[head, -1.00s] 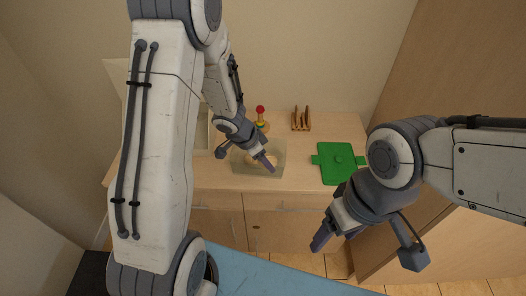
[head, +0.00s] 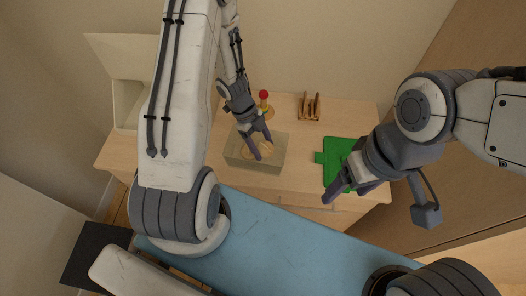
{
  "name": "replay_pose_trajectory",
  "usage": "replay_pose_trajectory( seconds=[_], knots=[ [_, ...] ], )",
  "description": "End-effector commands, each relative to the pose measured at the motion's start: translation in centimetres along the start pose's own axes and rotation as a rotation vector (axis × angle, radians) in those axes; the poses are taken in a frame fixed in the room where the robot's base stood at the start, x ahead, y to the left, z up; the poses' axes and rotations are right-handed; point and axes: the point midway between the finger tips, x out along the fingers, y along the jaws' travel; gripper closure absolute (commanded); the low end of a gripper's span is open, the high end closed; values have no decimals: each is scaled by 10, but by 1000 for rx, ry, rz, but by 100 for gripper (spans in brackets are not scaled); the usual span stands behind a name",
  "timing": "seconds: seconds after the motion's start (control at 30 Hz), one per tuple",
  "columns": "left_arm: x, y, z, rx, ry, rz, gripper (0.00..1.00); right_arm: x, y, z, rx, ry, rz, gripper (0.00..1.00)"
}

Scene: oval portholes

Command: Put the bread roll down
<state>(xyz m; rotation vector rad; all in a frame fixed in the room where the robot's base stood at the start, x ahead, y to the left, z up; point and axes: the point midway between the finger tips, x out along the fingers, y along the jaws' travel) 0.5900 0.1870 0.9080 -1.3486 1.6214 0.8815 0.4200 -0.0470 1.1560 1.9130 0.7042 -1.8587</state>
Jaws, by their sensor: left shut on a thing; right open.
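My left gripper (head: 262,147) points down over a pale, see-through tray (head: 235,163) on the wooden counter. It is shut on a tan bread roll (head: 264,150), which shows between and beside the fingers, inside the tray's outline. I cannot tell whether the roll touches the tray's bottom. My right gripper (head: 345,191) is open and empty in front of the green board (head: 340,152), near the counter's front edge, and hides part of that board.
Behind the tray stands a stacking toy (head: 264,104) with a red top. A wooden rack (head: 309,107) is at the back, right of it. A pale box with a raised lid (head: 122,62) stands at the left. Bare counter (head: 304,148) lies between tray and green board.

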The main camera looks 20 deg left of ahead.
Motion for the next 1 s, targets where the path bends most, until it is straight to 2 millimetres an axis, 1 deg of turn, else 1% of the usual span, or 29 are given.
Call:
replay_pose_trajectory(
  seconds=[0.3, 0.4, 0.6, 0.73, 0.77, 0.8, 1.0],
  knots=[
    [36, -1, 15, -1, 0, 2, 86, 6, 0, 0, 0, 0, 0, 26],
    [40, -1, 16, 1, 0, 0, 86, 6, 0, 0, -1, 0, 0, 26],
    [40, -2, 16, 2, -1, 0, 86, 6, 0, 0, -1, 0, 0, 26],
    [43, -2, 17, 1, -1, 0, 86, 7, 0, 0, -1, 0, 0, 26],
    [42, -2, 17, 2, -1, 0, 24, 7, 0, 0, -1, 0, 0, 26],
    [42, -2, 17, 2, -1, 0, 19, 7, 0, 0, -1, 0, 0, 26],
    [42, -2, 17, 2, -1, 0, 19, 7, 0, 0, 0, 0, 0, 26]
  ],
)
